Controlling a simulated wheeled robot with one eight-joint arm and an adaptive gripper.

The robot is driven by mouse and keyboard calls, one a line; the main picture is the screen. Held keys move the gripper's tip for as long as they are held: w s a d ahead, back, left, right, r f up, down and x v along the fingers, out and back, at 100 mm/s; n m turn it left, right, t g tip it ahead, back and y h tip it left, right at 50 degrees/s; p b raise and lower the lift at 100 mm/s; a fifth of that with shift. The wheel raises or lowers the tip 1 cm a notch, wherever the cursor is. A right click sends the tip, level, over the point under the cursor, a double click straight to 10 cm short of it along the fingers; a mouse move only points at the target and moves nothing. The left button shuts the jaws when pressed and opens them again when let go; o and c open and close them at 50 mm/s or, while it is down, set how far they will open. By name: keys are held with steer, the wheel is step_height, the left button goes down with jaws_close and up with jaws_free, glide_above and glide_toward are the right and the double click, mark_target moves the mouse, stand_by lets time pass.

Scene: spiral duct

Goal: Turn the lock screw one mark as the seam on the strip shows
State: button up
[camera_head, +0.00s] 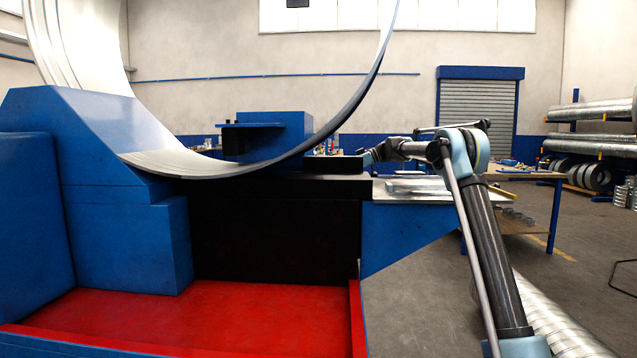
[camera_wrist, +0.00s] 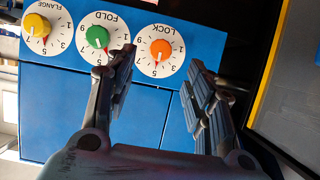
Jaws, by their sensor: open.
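The lock screw (camera_wrist: 160,48) is an orange knob on a white dial marked LOCK in the wrist view. I cannot tell how far the fingertips are from the knob; no contact shows. In the head view, the metal strip (camera_head: 262,163) curves in a big loop above the blue machine. I cannot make out its seam there. My gripper's fingers are not clear in the head view.
A green FOLD knob (camera_wrist: 97,36) and a yellow FLANGE knob (camera_wrist: 36,25) sit left of the lock dial on the same blue panel. My left finger overlaps the FOLD dial's edge. A workbench (camera_head: 520,175) stands to the right, with open floor beyond it.

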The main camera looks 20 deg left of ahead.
steer(key=x, duration=0.9)
steer(key=shift+a, duration=0.2)
steer(key=shift+c, duration=0.4)
steer(key=c, duration=1)
